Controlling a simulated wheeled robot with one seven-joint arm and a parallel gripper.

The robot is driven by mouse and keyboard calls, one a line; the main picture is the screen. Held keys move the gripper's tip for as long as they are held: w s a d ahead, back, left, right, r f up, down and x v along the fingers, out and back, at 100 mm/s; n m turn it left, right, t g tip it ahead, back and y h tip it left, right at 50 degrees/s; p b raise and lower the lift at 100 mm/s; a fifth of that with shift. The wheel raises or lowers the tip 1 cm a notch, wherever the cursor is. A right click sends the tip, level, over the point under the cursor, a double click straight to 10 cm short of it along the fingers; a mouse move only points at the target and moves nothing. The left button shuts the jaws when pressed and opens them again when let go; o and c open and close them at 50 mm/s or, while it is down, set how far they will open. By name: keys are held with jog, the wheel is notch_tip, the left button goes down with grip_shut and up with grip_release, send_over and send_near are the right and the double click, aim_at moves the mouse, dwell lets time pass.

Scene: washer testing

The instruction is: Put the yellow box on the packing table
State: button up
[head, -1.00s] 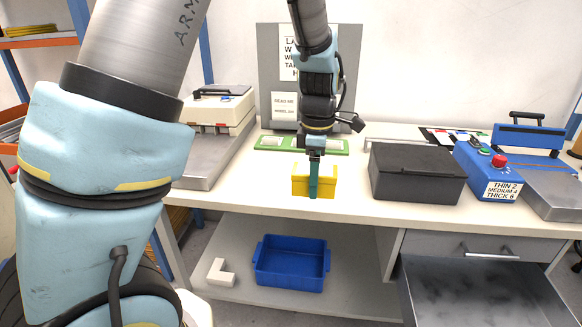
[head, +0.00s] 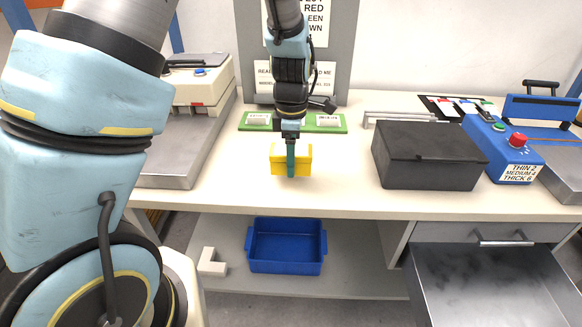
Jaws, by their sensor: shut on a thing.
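The yellow box (head: 303,161) is in the middle of the head view, small and open-looking at its top. My gripper (head: 291,168) points down and is shut on its near wall, with one teal finger in front of it. The box appears over the packing table (head: 340,196), a pale worktop, near its front half. I cannot tell whether the box touches the tabletop or hangs just above it. The finger hides the middle of the box.
A dark grey box (head: 428,155) stands to the right, with a blue control unit (head: 503,150) beyond it. A green strip (head: 321,123) lies behind the gripper. A white scale-like device (head: 196,85) stands left. A blue bin (head: 286,246) sits on the lower shelf; a drawer (head: 485,285) is open.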

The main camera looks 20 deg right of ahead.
jog(key=shift+f, duration=1.9)
jog(key=shift+f, duration=0.15)
jog(key=o, duration=1.5)
jog(key=shift+o, duration=0.2)
notch_tip(320, 180, up, 12)
jog(key=shift+r+b, duration=0.2)
jog(key=shift+b, duration=0.35)
jog(key=s+a+m+t, duration=0.1)
jog(key=a+m, duration=1.3)
jog(key=a, duration=1.5)
jog(key=shift+s+t, duration=0.15)
jog(key=shift+t, duration=0.15)
